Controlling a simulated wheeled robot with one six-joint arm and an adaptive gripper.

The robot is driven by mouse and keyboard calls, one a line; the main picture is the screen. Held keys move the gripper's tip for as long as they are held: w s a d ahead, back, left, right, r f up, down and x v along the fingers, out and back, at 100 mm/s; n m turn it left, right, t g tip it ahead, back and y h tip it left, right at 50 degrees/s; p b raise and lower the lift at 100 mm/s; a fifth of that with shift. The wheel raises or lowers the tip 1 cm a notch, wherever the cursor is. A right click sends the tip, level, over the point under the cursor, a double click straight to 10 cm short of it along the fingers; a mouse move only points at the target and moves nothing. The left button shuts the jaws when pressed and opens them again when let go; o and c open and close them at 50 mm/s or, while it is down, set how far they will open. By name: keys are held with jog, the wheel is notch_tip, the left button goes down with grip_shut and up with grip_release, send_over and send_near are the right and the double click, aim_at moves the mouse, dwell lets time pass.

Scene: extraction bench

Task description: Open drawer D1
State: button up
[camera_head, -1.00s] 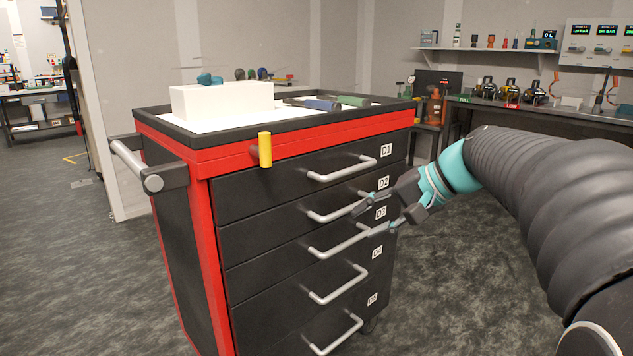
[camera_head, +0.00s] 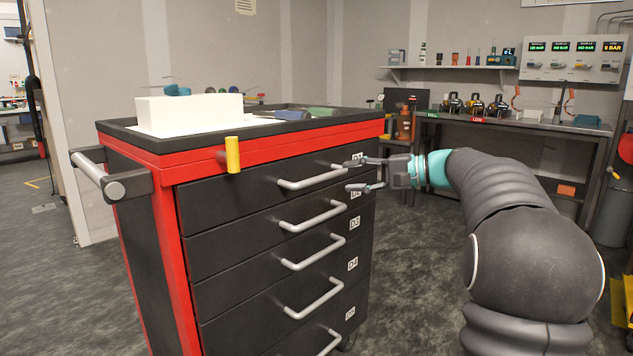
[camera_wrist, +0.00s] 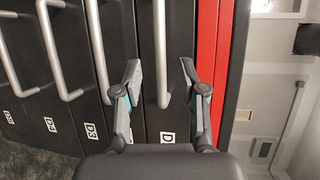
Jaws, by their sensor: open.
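Drawer D1 (camera_head: 240,195) is the top drawer of a black and red tool cabinet, closed, with a grey bar handle (camera_head: 312,179). Its label is partly covered by my gripper. My gripper (camera_head: 350,175) is open at the right end of this handle, one finger higher and one lower. In the wrist view, the handle nearest the red edge (camera_wrist: 162,45) runs between the two open fingers (camera_wrist: 160,70), with a gap visible on each side. I see no grip on it.
Closed lower drawers with similar bar handles (camera_head: 313,216) lie below D1. A yellow-capped peg (camera_head: 232,155) sticks out at the cabinet's upper left. A white box (camera_head: 190,112) and tools lie on top. A bench (camera_head: 540,128) stands behind right.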

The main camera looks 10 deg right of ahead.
aim_at(324, 178)
jog(key=x, duration=0.8)
